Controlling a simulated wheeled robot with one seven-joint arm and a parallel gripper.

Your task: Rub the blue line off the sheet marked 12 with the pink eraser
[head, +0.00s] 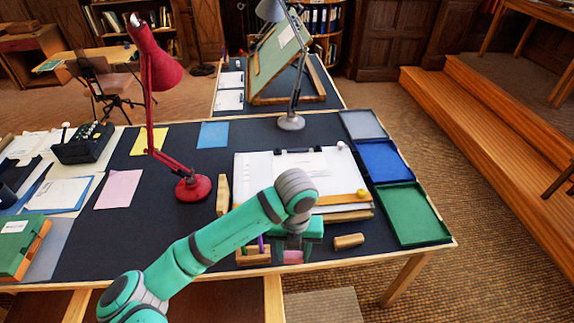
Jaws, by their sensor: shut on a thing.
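My gripper (292,252) is at the front edge of the dark desk, below the drafting board, and points down. It is shut on the pink eraser (293,258), which shows as a small pink patch between the fingers. The board (344,208) bears a white sheet (300,163) under a black clip (298,150). My arm covers part of the board's front left. I cannot make out the number 12 or a blue line on any sheet.
A wooden holder with pens (253,257) stands just left of my gripper, and a wooden cylinder (349,241) lies to its right. A yellow ball (361,195) sits at the board's front right. Grey, blue and green trays (412,215) line the right edge. A red lamp (193,188) stands left.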

